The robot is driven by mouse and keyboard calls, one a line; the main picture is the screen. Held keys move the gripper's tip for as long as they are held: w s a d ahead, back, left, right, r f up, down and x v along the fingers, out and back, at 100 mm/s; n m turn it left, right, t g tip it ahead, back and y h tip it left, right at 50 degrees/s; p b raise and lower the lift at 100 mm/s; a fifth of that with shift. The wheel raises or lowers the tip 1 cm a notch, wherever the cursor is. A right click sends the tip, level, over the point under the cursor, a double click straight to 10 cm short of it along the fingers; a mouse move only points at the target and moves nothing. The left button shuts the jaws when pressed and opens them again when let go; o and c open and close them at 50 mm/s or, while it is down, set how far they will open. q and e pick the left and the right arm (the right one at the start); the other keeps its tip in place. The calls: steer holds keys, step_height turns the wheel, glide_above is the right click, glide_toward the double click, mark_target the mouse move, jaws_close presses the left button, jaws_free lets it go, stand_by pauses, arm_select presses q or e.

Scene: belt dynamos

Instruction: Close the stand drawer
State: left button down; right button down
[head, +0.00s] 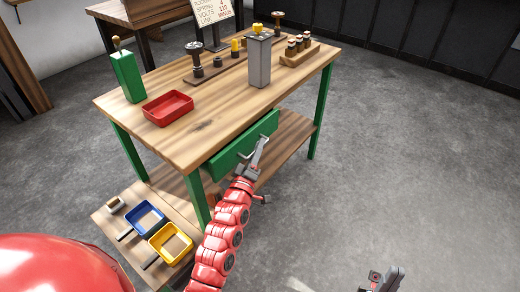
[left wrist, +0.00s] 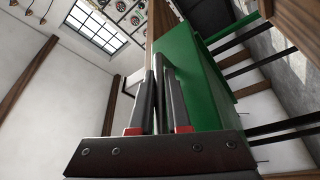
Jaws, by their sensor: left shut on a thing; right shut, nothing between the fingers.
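The stand drawer has a green front (head: 232,154) under the front edge of the wooden-topped stand (head: 200,146). The front appears to stand a little out from the stand, but how far is hard to tell. My left gripper (head: 259,147) is at the drawer front, shut on its handle (head: 241,156). In the left wrist view the left gripper's fingers (left wrist: 159,85) are close together around the handle, beside the green drawer front (left wrist: 192,75). The inside of the drawer is hidden. My right gripper (head: 385,280) is shut and empty at the bottom edge, away from the stand.
On the stand are a red tray (head: 168,109), a green box (head: 128,77), a grey block (head: 259,62) and a wooden rack (head: 300,54). Blue (head: 146,218) and yellow (head: 171,243) trays sit low at left. The floor at right is clear.

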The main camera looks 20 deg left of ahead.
mark_target(245, 149)
arm_select(q)
steer(key=a, duration=0.1)
steer(key=w+a+b, duration=0.1)
steer(key=shift+a+f, duration=0.15)
steer(key=shift+a, duration=0.25)
steer(key=shift+w+a+b, duration=0.15)
steer(key=shift+a+b, duration=0.2)
steer(key=shift+a, duration=0.05)
steer(key=shift+r, duration=0.25)
steer(key=c, duration=1.3)
jaws_free()
steer(key=shift+o, duration=0.7)
steer(key=shift+a+f, duration=0.1)
steer(key=shift+a, duration=0.05)
steer(key=p+v, duration=0.3)
steer(key=v, duration=1.4)
steer(key=shift+p, duration=0.4)
